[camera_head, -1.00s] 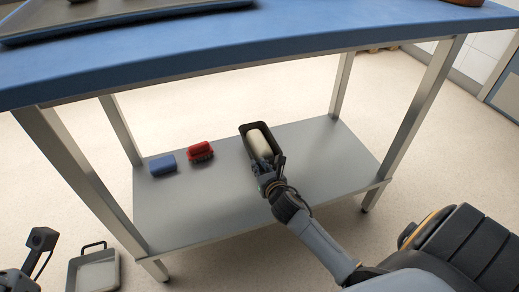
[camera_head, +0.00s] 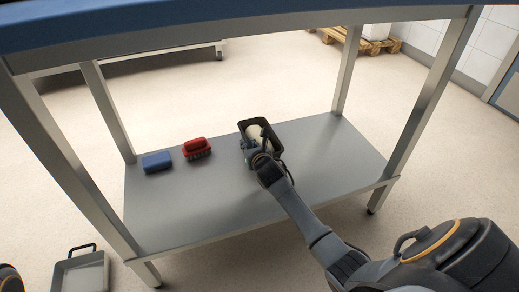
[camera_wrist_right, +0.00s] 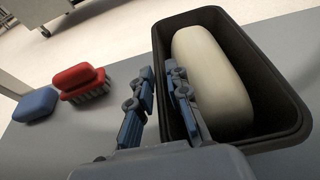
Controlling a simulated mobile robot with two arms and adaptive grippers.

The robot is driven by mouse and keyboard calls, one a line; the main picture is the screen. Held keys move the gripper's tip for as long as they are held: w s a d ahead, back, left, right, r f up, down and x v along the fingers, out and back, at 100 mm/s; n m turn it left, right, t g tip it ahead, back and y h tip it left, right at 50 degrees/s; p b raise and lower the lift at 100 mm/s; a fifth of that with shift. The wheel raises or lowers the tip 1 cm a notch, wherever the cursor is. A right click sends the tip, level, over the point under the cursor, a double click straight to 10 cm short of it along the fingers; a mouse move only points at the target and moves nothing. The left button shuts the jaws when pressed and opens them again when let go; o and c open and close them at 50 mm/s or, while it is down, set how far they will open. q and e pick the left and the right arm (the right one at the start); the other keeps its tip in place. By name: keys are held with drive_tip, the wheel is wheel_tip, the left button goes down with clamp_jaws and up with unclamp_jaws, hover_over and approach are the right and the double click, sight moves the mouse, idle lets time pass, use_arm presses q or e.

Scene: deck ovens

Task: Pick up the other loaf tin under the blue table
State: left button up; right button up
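A dark loaf tin (camera_head: 275,145) stands on the grey lower shelf (camera_head: 190,212) of the blue table (camera_head: 230,24). A pale loaf of dough (camera_head: 256,131) lies in it. In the right wrist view the tin (camera_wrist_right: 275,130) fills the right side, with the dough (camera_wrist_right: 215,75) inside. My right gripper (camera_head: 251,150) is at the tin's left side. In the wrist view the right gripper (camera_wrist_right: 158,72) has its fingers apart, one outside the tin's left wall and one over the inside. Contact with the wall is unclear. My left gripper is out of view.
A red brush (camera_head: 196,148) and a blue block (camera_head: 157,162) lie on the shelf left of the tin. Table legs (camera_head: 408,125) stand at the corners. A grey tray (camera_head: 82,272) with a handle is on the floor at lower left. The shelf's right part is clear.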

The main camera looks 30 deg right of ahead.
drive_tip(key=shift+w+f, duration=0.15)
drive_tip(key=shift+w, duration=0.25)
clamp_jaws()
drive_tip(key=shift+r, duration=0.25)
